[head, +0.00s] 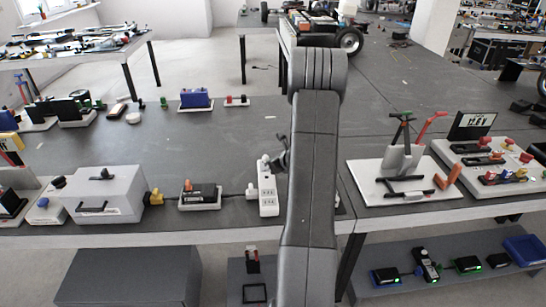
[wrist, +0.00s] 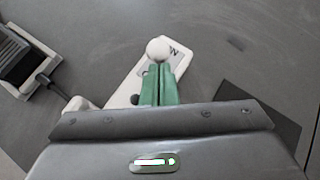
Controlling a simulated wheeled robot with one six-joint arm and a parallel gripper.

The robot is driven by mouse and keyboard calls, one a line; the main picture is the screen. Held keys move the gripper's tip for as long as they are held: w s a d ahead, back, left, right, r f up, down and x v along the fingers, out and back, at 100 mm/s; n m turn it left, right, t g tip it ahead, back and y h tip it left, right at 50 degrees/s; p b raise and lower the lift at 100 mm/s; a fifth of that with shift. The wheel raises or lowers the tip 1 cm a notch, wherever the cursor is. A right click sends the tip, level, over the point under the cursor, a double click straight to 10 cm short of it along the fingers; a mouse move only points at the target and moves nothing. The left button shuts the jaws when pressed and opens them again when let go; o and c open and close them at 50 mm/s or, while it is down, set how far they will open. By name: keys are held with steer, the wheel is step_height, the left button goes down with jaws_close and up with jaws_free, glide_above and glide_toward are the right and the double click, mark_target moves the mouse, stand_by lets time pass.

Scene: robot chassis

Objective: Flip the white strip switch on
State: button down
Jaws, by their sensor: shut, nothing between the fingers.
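The white strip (head: 268,196) lies on the dark table, left of my arm in the head view, with sockets on its face. It also shows in the wrist view (wrist: 125,88), running diagonally behind my fingers. A white round knob (wrist: 158,49) stands at its far part, just beyond my fingertips. My gripper (wrist: 159,68) has green fingers that are shut together and hold nothing. The fingertips overlap the knob's lower edge in the picture; I cannot tell whether they touch it. My gripper and wrist hide part of the strip, and my arm hides the area to its right.
A black-topped box with an orange switch (head: 200,195) sits left of the strip, joined by a cable. A grey case (head: 104,192) stands farther left. A white board with a stand (head: 405,180) is right of my arm. The table behind the strip is mostly clear.

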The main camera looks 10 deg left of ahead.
steer(key=shift+w+a+r+p, duration=0.1)
steer(key=shift+w+r+p, duration=0.35)
steer(key=shift+p, duration=0.4)
steer(key=shift+w+a+r, duration=0.15)
steer(key=shift+w+a, duration=0.1)
steer(key=shift+w, duration=0.35)
steer(key=shift+r, duration=0.1)
steer(key=shift+r+p, duration=0.55)
steer(key=shift+r, duration=0.2)
steer(key=shift+d, duration=0.1)
steer(key=s+d+r, duration=0.3)
steer(key=d+r, duration=0.4)
steer(key=r, duration=0.3)
steer(key=shift+d+b, duration=0.3)
steer(key=shift+b, duration=0.1)
